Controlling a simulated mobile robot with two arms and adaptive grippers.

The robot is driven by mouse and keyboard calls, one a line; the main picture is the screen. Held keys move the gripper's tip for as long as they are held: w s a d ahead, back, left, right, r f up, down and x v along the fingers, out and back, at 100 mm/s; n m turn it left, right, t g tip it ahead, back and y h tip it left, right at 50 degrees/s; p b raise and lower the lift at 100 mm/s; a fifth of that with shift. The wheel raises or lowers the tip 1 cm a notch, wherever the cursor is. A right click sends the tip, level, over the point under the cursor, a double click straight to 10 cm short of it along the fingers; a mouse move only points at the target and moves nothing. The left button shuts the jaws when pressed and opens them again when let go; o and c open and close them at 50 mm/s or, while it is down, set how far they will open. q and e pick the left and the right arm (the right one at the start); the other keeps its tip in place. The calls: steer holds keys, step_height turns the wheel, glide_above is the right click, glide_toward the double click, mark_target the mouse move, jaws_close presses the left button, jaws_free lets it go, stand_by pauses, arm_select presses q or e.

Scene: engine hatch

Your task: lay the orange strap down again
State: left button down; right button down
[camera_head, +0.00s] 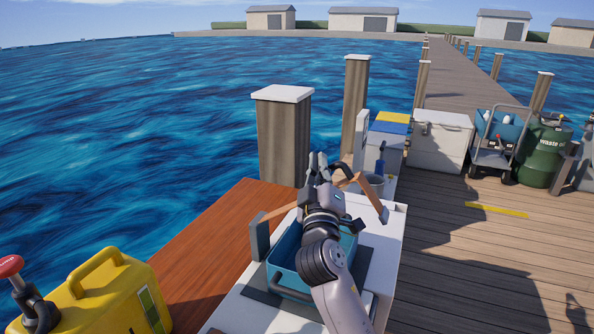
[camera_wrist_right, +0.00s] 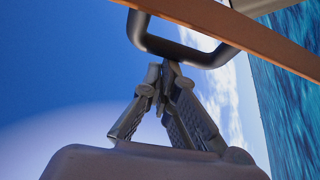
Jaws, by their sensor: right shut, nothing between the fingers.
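The orange strap (camera_head: 281,213) shows as a brown-orange band that rises from a grey upright plate (camera_head: 259,238) left of the blue bin (camera_head: 288,262). It continues on the far side of my right gripper (camera_head: 319,163), sloping down to the right; its middle is hidden by the hand. The right gripper is above the bin and points away from me. In the right wrist view its fingers (camera_wrist_right: 168,75) are together with nothing between them. A dark loop (camera_wrist_right: 190,52) is just past the fingertips, and the strap (camera_wrist_right: 245,32) crosses above it. My left gripper is out of view.
The bin sits on a white hatch box (camera_head: 387,240). A yellow case (camera_head: 108,292) and a red knob (camera_head: 10,266) are at lower left. Wooden posts (camera_head: 284,137) stand behind the strap.

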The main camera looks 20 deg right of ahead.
mark_target(334, 170)
steer(key=shift+s+d+f+b, duration=0.35)
steer(key=shift+s+d+f, duration=0.2)
steer(key=shift+s+f, duration=0.15)
steer(key=shift+s+d+f+b, duration=0.3)
steer(key=shift+s+d+f, duration=0.25)
steer(key=shift+f, duration=0.25)
